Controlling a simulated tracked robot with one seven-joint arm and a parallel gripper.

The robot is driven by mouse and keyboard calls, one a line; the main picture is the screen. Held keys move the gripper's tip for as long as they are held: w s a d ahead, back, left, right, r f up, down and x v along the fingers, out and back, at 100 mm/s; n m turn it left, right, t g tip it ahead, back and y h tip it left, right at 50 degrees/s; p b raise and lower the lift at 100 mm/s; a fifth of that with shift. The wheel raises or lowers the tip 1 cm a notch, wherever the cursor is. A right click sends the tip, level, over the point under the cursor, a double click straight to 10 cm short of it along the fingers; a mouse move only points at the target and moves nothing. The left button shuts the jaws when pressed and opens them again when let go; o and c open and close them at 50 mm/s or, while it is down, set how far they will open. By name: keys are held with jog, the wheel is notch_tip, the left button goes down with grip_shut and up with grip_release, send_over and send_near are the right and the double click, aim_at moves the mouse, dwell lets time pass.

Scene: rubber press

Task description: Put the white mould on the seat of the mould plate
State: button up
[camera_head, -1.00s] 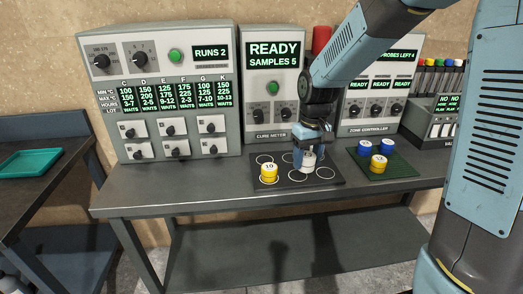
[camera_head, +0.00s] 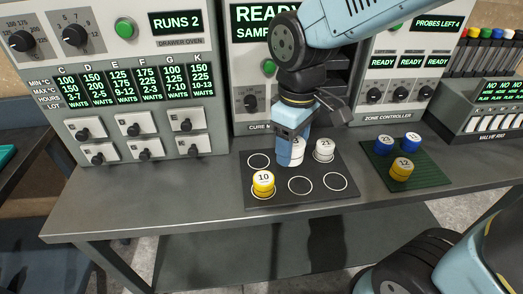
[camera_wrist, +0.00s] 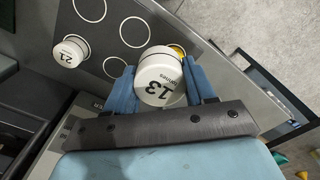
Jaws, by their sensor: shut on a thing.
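My gripper (camera_head: 294,151) is over the back middle of the black mould plate (camera_head: 335,194), shut on a white mould marked 13 (camera_wrist: 160,80). In the wrist view this mould sits between the two blue fingers. In the head view a finger partly hides it, and I cannot tell whether it touches the plate. A second white mould, marked 21 (camera_head: 324,149), stands upright at the back right of the plate and shows in the wrist view (camera_wrist: 70,52). A yellow mould marked 10 (camera_head: 263,184) stands at the front left. White rings on the plate mark the seats; several are empty.
A green mat (camera_head: 381,178) to the right bears two blue pieces (camera_head: 384,145) and a yellow one marked 12 (camera_head: 401,169). The drawer oven (camera_head: 110,80), cure meter and zone controller (camera_head: 410,60) stand behind. The bench (camera_head: 150,195) is clear at the left.

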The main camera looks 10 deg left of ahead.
jog(key=w+a+f, duration=0.4)
jog(key=w+a, duration=0.1)
jog(key=w, duration=0.2)
send_over(259, 161)
jog(key=f, duration=0.5)
jog(key=shift+s+d, duration=0.15)
jog(key=shift+s, duration=0.2)
jog(key=shift+w+a+f, duration=0.2)
jog(key=shift+w+f, duration=0.05)
jog(key=shift+f, duration=1.7)
jog(key=shift+f, duration=0.15)
jog(key=o, duration=1.2)
